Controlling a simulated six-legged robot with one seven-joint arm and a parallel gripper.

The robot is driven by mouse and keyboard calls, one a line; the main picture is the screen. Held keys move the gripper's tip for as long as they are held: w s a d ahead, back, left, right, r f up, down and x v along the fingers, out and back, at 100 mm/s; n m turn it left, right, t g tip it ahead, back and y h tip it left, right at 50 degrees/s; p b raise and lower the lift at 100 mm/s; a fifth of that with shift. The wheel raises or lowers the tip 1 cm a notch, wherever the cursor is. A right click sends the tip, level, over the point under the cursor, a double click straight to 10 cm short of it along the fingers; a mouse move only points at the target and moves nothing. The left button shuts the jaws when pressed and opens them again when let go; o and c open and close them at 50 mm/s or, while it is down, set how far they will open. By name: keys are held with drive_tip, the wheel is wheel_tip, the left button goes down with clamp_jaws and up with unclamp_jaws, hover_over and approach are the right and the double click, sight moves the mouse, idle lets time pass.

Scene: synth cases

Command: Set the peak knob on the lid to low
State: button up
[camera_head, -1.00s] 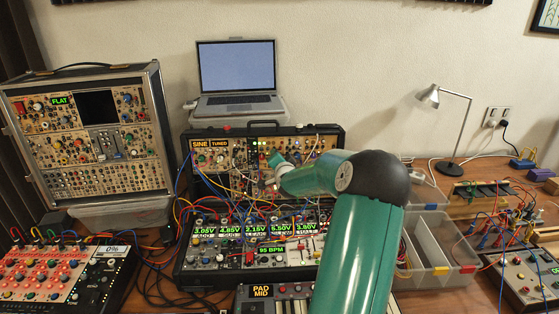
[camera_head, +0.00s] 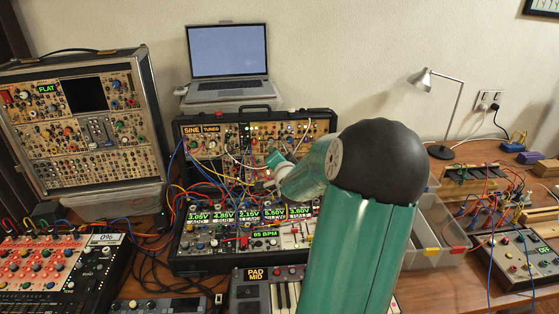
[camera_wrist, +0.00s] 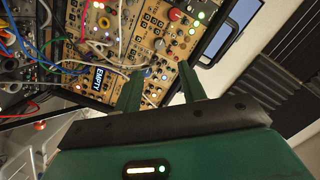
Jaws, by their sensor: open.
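The lid (camera_head: 243,116) of the middle synth case stands upright, covered with modules, with SINE (camera_head: 191,128) and TUNED (camera_head: 211,128) displays at its upper left. My gripper (camera_head: 275,162) is in front of the lid's lower middle, and my arm covers its lower right. In the wrist view the green fingers of my gripper (camera_wrist: 160,80) are spread apart with nothing between them. Beyond them show the lid's panel (camera_wrist: 152,38), several small knobs, and a display reading EMPTY (camera_wrist: 98,78). I cannot read which knob is the peak knob, nor its setting.
Patch cables (camera_head: 200,175) hang across the lid and the lower case (camera_head: 220,264). A laptop (camera_head: 228,52) stands behind. A tall case (camera_head: 85,125) is at left, a clear bin (camera_head: 432,235) at right. A keyboard (camera_head: 265,298) lies in front.

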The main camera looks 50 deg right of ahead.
drive_tip(key=v, duration=0.2)
drive_tip(key=shift+s+a, duration=0.15)
drive_tip(key=shift+s, duration=0.1)
idle(0.5)
drive_tip(key=w+a+r+n+g+y, duration=0.1)
drive_tip(key=w+a+n+y, duration=0.15)
drive_tip(key=a, duration=0.65)
drive_tip(key=w+a+r+n+g+y, duration=0.1)
drive_tip(key=a+n, duration=0.3)
drive_tip(key=a, duration=0.5)
drive_tip(key=w+a+r+n+g+y, duration=0.15)
drive_tip(key=a+n, duration=0.25)
drive_tip(key=a, duration=0.5)
drive_tip(key=s+a+n+g+y, duration=0.1)
drive_tip(key=s+a+n+y, duration=0.2)
drive_tip(key=s+a, duration=0.5)
drive_tip(key=s+a+n+g+y, duration=0.2)
drive_tip(key=s+a+n, duration=0.3)
drive_tip(key=s+a, duration=0.4)
drive_tip(key=a+r+y, duration=0.1)
drive_tip(key=a, duration=0.3)
drive_tip(key=shift+a, duration=0.15)
